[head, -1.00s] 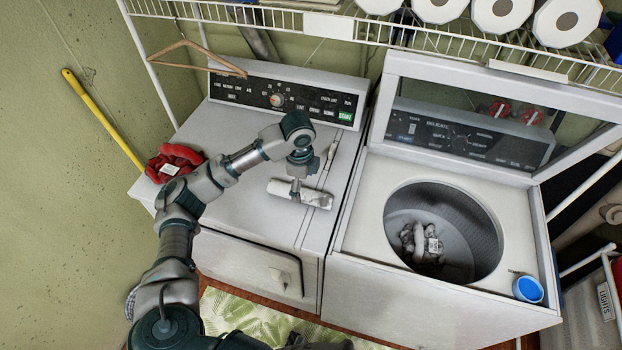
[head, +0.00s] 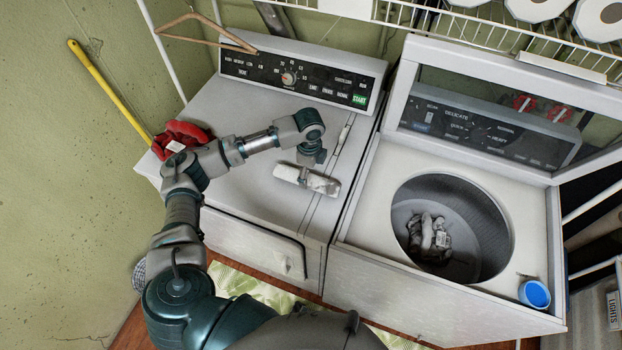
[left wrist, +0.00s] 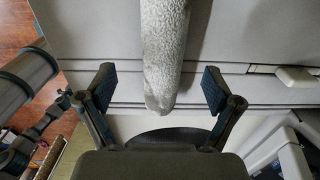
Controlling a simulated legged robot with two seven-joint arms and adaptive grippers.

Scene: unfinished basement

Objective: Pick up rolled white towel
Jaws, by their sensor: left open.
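The rolled white towel (head: 322,184) lies on top of the left machine, near its right edge. In the left wrist view the towel (left wrist: 163,50) runs lengthwise between the fingers, with its near end rounded. My left gripper (head: 304,178) is over the towel in the head view. In the left wrist view my left gripper (left wrist: 159,88) is open, with one finger on each side of the towel and gaps showing on both sides. Whether the fingertips touch the machine's top cannot be told. My right gripper is not in view.
The left machine's top (head: 245,190) is mostly bare. A red bundle (head: 180,136) lies at its left corner. The right washer (head: 365,215) stands open with clothes (head: 428,238) in its drum and a blue cup (head: 535,294) on its front corner. A wire shelf (head: 450,22) hangs above.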

